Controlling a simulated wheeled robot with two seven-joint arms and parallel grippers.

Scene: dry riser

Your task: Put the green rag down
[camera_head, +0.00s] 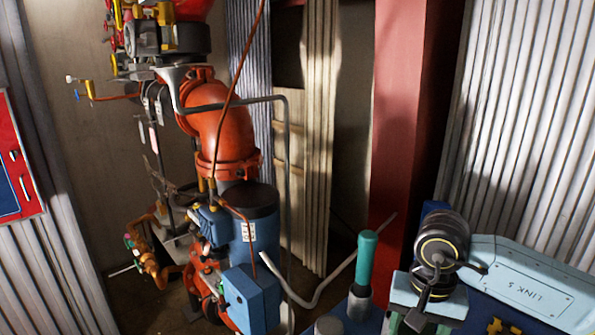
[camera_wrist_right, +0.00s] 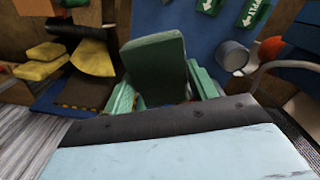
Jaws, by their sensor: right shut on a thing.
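The green rag (camera_wrist_right: 155,65) shows in the right wrist view as a dark green, folded, block-like piece. My right gripper (camera_wrist_right: 160,92) is shut on it, with a pale green finger on either side. Beneath the rag's far end is a blue surface (camera_wrist_right: 185,25); I cannot tell whether the rag touches it. In the head view my right arm comes in at the lower right, and the rag cannot be made out there. My left gripper is in neither view.
In the wrist view, yellow pads (camera_wrist_right: 42,62) lie at left and a grey cup (camera_wrist_right: 232,56) stands at right. In the head view, a teal-handled tool (camera_head: 366,258) stands near my right arm. A large orange pipe (camera_head: 222,135) and red column (camera_head: 400,110) rise behind.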

